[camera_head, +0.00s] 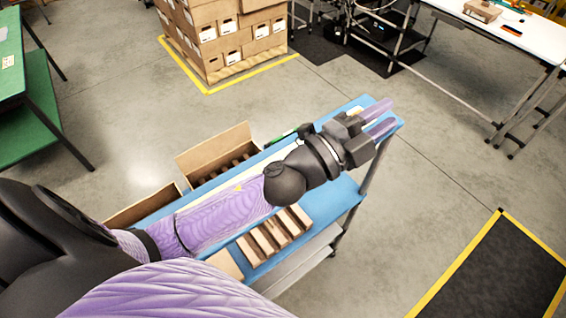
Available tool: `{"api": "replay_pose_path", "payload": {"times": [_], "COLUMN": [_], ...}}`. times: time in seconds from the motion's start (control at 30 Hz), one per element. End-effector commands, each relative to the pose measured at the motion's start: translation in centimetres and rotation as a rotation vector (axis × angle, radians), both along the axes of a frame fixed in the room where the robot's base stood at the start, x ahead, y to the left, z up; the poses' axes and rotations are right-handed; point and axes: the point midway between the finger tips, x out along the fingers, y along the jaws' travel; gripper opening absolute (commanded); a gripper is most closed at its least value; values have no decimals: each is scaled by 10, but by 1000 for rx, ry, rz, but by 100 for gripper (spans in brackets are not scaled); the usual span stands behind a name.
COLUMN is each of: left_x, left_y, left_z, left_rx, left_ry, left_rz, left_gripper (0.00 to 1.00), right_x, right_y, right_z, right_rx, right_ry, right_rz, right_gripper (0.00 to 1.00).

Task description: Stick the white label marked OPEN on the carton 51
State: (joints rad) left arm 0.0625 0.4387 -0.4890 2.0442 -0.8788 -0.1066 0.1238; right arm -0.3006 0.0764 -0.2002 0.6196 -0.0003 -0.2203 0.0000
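My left arm reaches from the left across a blue-topped table (343,198). My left gripper (386,116) is over the table's far right end. Its two purple fingers are apart, with nothing clearly seen between them. A small pale yellow patch shows by the finger bases; I cannot tell what it is. Open brown cartons stand along the table's far side, one (190,160) behind my forearm and one (128,214) further left. No number can be read on them, so I cannot tell which is carton 51. No label marked OPEN can be made out. My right gripper is out of view.
Brown slotted pieces (268,240) lie on the table's near side. A green item (281,137) lies at the far edge. Stacked boxes (228,38) stand behind, a green table (10,80) at left, a white table (520,37) at right.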

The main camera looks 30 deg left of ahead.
Motion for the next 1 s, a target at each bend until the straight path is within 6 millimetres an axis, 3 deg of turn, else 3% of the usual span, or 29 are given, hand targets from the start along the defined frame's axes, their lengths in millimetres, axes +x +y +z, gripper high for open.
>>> {"api": "replay_pose_path", "payload": {"times": [0.03,0.07,0.1,0.17,0.2,0.27,0.3,0.4,0.53,0.77,1.0], "left_x": [-9,-19,-32,-43,-44,-38,-34,-28,-27,-27,-27], "left_y": [-28,-45,-59,-52,-28,25,60,127,163,165,165], "left_z": [13,11,-5,-45,-73,-104,-113,-114,-109,-129,-177], "left_rx": [192,338,559,926,1170,1502,1670,1927,2045,2052,2050], "left_ry": [-168,-262,-355,-408,-380,-255,-149,91,248,258,256], "left_rz": [-186,-319,-502,-757,-900,-1062,-1130,-1209,-1234,-1238,-1239], "left_gripper": [32,32,32,32,32,32,32,32,32,32,32], "right_x": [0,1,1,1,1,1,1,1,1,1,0], "right_y": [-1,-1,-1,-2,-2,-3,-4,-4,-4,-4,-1], "right_z": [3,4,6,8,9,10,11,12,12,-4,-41], "right_rx": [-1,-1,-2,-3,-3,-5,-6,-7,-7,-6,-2], "right_ry": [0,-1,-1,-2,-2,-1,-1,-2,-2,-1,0], "right_rz": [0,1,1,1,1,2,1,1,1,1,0], "right_gripper": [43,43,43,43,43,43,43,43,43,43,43]}}
